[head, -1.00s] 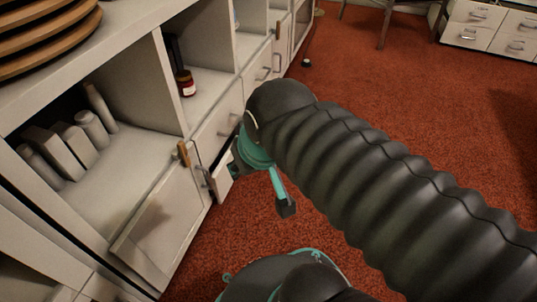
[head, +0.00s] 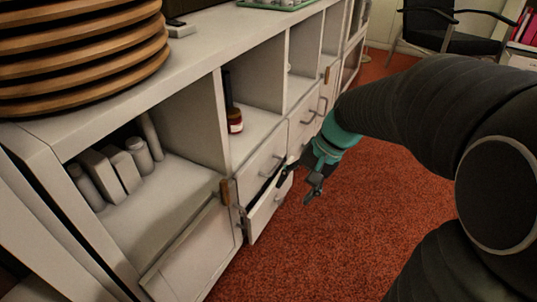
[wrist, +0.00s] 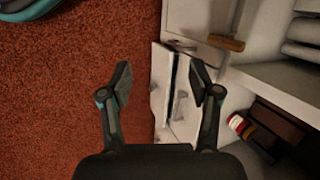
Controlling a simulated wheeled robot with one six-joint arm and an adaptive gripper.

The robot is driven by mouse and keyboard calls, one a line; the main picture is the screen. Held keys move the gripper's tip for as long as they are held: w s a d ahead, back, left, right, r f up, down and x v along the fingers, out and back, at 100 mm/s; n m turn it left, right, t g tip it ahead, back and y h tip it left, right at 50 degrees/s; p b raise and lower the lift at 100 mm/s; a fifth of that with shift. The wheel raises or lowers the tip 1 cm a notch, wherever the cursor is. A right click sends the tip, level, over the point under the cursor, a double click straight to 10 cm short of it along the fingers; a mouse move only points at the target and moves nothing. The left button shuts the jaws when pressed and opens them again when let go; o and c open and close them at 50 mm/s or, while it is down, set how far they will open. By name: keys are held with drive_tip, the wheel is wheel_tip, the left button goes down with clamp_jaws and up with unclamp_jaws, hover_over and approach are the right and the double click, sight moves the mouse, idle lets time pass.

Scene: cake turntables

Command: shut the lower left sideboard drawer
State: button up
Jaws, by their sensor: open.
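The lower left drawer (head: 268,211) of the white sideboard stands partly pulled out, with a dark gap above its front. It also shows in the wrist view (wrist: 159,84), as a pale front beside a dark slit. My gripper (head: 300,180) is open and empty in front of the drawer, near its right end. In the wrist view my gripper (wrist: 161,82) has its two fingers apart, with the drawer front in the picture between them. I cannot tell whether a finger touches it. The closed drawer (head: 262,163) above has a metal handle.
Wooden turntables (head: 80,60) are stacked on top. A jar (head: 235,121) stands in a shelf opening. Red carpet (head: 320,250) in front is clear. A chair (head: 450,30) stands far back.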

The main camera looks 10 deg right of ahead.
sight(283, 201)
drive_tip(key=w+d+f+m+y, duration=0.4)
drive_tip(key=w+f+m+y, duration=0.45)
drive_tip(key=w+f, duration=0.8)
drive_tip(key=w+d+f+m+t, duration=0.2)
drive_tip(key=d+f+m+t, duration=0.15)
drive_tip(key=f, duration=0.45)
drive_tip(key=w+d+f+m+t, duration=0.1)
drive_tip(key=d+f+m+t, duration=0.25)
drive_tip(key=f, duration=0.45)
drive_tip(key=w+d+f+m+t, duration=0.2)
drive_tip(key=f+m+t, duration=0.15)
drive_tip(key=f, duration=0.45)
drive_tip(key=shift+m+g+y, duration=0.25)
drive_tip(key=shift+m+y, duration=0.05)
drive_tip(key=shift+y, duration=0.15)
drive_tip(key=b+x, duration=0.1)
drive_tip(key=x, duration=1.1)
drive_tip(key=shift+a+r, duration=0.2)
drive_tip(key=shift+a, duration=0.1)
clamp_jaws()
